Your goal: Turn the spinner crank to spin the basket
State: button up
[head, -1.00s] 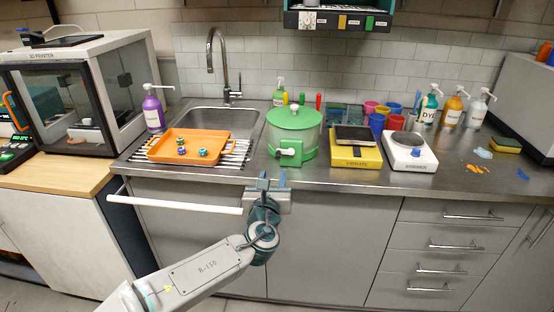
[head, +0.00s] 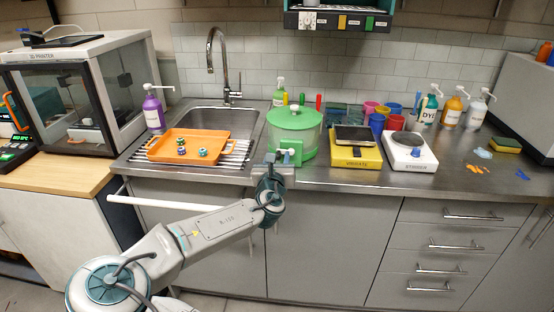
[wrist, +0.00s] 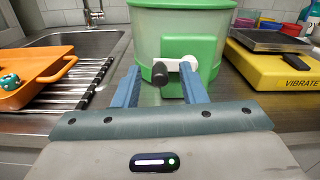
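The green spinner (head: 296,124) stands on the steel counter, with a green lid and a pale see-through body. On its front is a green block with a white crank arm (wrist: 178,65) ending in a dark knob (wrist: 160,74). My gripper (head: 278,157) is at the spinner's front. In the wrist view my gripper (wrist: 163,82) has its two blue fingers spread, one to each side of the crank. The dark knob lies between the fingers, with gaps beside it. The basket inside the spinner cannot be made out.
An orange tray (head: 162,147) with several small dice-like pieces sits on the drying rack at left. A yellow vibrate plate (head: 355,160) and a white stirrer (head: 411,160) stand to the right. The sink (head: 232,118) is behind.

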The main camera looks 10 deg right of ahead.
grip_shut()
